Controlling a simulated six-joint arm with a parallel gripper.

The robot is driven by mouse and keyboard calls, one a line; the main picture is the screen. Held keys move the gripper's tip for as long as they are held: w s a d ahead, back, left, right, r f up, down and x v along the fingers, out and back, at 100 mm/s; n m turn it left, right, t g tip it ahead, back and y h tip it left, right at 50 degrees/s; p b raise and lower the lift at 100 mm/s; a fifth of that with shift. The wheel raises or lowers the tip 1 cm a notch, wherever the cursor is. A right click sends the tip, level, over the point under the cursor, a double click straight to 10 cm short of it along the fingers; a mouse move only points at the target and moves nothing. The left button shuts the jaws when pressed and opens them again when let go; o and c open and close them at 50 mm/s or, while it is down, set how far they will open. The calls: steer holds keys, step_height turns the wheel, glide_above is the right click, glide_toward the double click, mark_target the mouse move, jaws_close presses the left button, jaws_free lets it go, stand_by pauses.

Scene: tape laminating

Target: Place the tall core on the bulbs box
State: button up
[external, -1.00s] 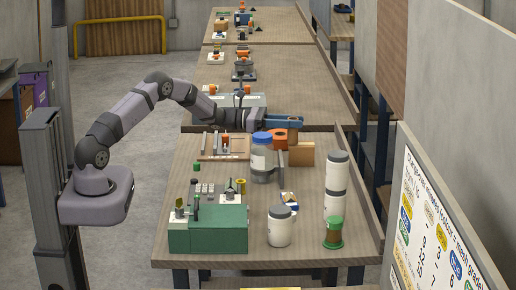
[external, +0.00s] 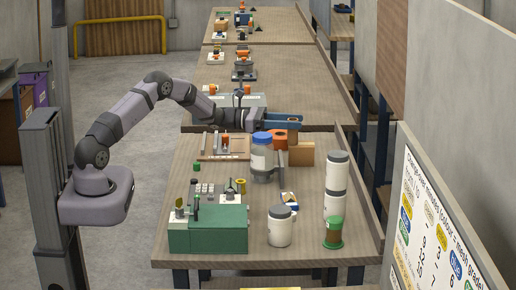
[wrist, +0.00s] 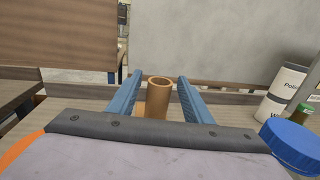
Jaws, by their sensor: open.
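The tall core (wrist: 158,99) is an upright orange-brown tube with an open top. In the wrist view it stands between my two blue fingers, with a visible gap on each side. In the external view the core (external: 293,138) shows as a brown piece below my fingers, overlapping a tan box (external: 302,155). I cannot tell whether it rests on that box or beside it. My gripper (external: 287,118) is open, level and holds nothing. No label reading bulbs is legible; I cannot tell whether the tan box is the bulbs box.
A blue-lidded jar (external: 262,158) stands left of the tan box. White canisters (external: 336,175), a green-topped jar (external: 333,232), a white jar (external: 280,228) and a small printed box (external: 289,202) stand nearer. A green machine (external: 207,230) is at front left.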

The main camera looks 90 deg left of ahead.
steer(key=s+a+b, duration=0.1)
steer(key=s+b, duration=0.2)
steer(key=s, duration=0.8)
steer(key=shift+s+a, duration=0.3)
steer(key=shift+a, duration=0.1)
steer(key=w+d+r+m+g+y+p, duration=0.2)
steer(key=d+r+m+g+y+p, duration=0.2)
steer(key=r+m+g+p, duration=0.7)
steer(key=d+f+m+p, duration=0.1)
steer(key=d+m, duration=0.2)
steer(key=d, duration=0.1)
steer(key=s+d+f+m+h+p, duration=0.1)
steer(key=d+m+p, duration=0.1)
steer(key=d, duration=0.3)
steer(key=s+d+f+m+h+p, duration=0.1)
steer(key=d+m+p, duration=0.1)
steer(key=d+m, duration=0.1)
steer(key=shift+s+d+m+t, duration=0.1)
steer(key=shift+d+m+t, duration=0.2)
steer(key=shift+d, duration=0.35)
steer(key=s+d+r+m+g+h+p, duration=0.15)
steer(key=s+d+m+g+p, duration=0.5)
steer(key=s+d, duration=0.85)
steer(key=s+d+r+m+y+p, duration=0.1)
steer(key=s+d+m+y+p, duration=0.1)
steer(key=s+m, duration=0.6)
steer(key=shift+s+d+g+p, duration=0.45)
steer(key=shift+s+d+p, duration=0.4)
steer(key=shift+s+d, duration=0.35)
